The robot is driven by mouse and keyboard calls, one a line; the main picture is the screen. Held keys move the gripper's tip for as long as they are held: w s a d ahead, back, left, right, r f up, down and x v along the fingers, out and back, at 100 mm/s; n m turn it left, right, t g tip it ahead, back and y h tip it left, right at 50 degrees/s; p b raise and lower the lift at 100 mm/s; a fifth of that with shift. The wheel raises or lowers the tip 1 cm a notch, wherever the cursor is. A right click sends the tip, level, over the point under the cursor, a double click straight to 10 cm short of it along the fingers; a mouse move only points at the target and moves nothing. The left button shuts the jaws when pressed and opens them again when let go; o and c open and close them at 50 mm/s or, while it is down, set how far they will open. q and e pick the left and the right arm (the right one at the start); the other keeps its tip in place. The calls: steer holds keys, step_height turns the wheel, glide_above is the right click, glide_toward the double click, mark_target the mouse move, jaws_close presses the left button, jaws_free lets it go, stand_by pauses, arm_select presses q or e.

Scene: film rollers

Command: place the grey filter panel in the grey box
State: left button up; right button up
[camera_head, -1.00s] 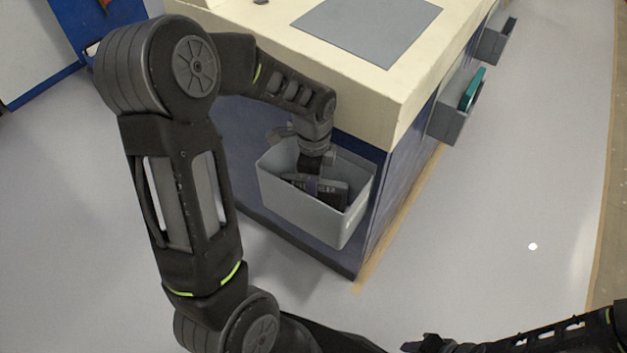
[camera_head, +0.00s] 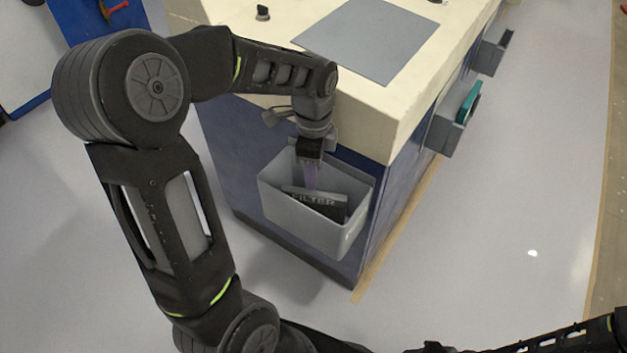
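The grey box (camera_head: 300,222) hangs on the blue side of the workbench, under its overhanging top. A dark panel marked "FILTER" (camera_head: 328,203) lies tilted inside the box, its lower part hidden by the front wall. My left gripper (camera_head: 311,182) points down over the box, with its fingertips at the panel's upper edge. The fingers are seen edge-on, so I cannot tell whether they touch the panel or how far apart they are. My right gripper (camera_head: 434,348) shows only in part at the bottom edge, away from the bench.
A grey mat (camera_head: 367,38) and a small black knob-like object (camera_head: 263,12) are on the cream benchtop (camera_head: 300,78). The floor to the right is clear.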

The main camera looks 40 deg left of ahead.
arm_select(q)
steer(key=shift+r, duration=1.65)
